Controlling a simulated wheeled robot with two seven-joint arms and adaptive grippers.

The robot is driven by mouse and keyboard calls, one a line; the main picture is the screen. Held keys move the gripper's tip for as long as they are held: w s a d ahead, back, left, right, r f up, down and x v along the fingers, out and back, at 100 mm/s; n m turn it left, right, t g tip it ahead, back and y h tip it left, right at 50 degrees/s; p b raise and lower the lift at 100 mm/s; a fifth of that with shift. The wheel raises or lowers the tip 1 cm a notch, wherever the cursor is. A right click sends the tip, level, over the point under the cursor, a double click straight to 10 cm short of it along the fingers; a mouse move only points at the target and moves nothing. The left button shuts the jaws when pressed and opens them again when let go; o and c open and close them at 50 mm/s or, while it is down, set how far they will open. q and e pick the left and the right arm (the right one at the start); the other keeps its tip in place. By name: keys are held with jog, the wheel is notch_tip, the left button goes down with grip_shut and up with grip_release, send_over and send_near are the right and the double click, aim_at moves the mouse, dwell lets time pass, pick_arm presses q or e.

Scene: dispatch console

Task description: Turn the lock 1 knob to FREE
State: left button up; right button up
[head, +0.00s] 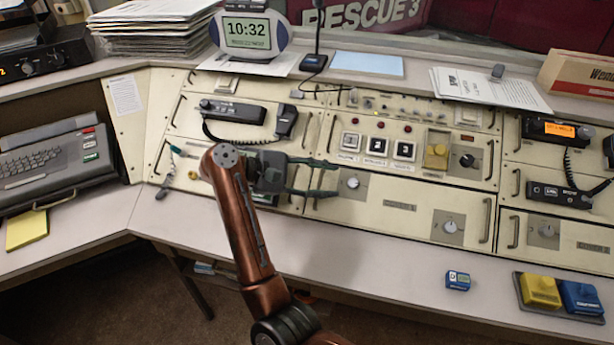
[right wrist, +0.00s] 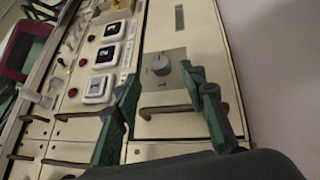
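The lock 1 knob (head: 352,183) is a small pale round knob on a grey square plate, on the cream front panel below the numbered buttons. It also shows in the right wrist view (right wrist: 160,65), with a small mark like a 1 beside it on the plate. My right gripper (head: 336,178) is open and empty, its two dark green fingers pointing at the knob. In the right wrist view the fingertips (right wrist: 160,75) lie either side of the knob; I cannot tell whether they touch it. The knob's position wording is too small to read. My left gripper is not in view.
Two similar knobs (head: 450,227) (head: 547,231) sit further right on the panels. Metal handles (head: 485,220) stick out between them. A small blue box (head: 457,280) and a tray (head: 560,311) with yellow and blue blocks stand on the desk ledge, which is otherwise clear.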

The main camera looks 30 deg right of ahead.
jog(key=v, duration=0.7)
jog(key=shift+d, duration=0.1)
